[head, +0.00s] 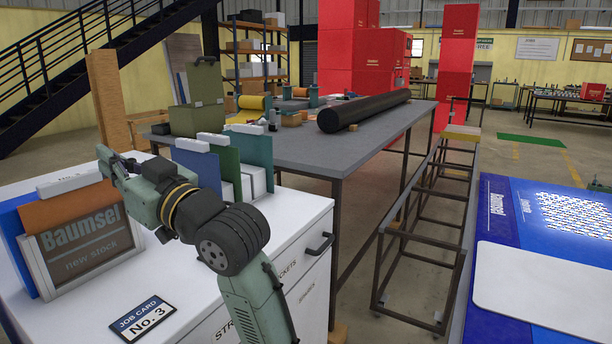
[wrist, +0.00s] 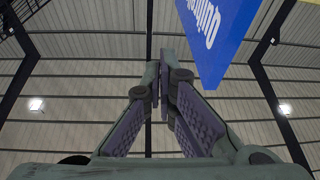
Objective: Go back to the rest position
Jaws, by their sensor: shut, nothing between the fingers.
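My gripper (head: 108,163) is above the white cabinet top in the head view, close to the top of an orange panel (head: 60,209) and a white label bar (head: 70,183). In the wrist view my gripper (wrist: 160,88) has its fingertips together with nothing between them. A framed dark sign (head: 88,243) reading "Baumsel new stock" leans upright in front of the orange panel. I cannot tell in the head view whether the gripper touches the label bar. My arm reaches across the cabinet from the front.
Blue, green and teal panels (head: 247,145) with white tops stand upright behind my arm. A job card (head: 143,318) marked No. 3 lies on the white cabinet (head: 210,292). A grey table (head: 290,155) bears a black roll (head: 362,110). A blue printed panel (head: 500,300) is at right.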

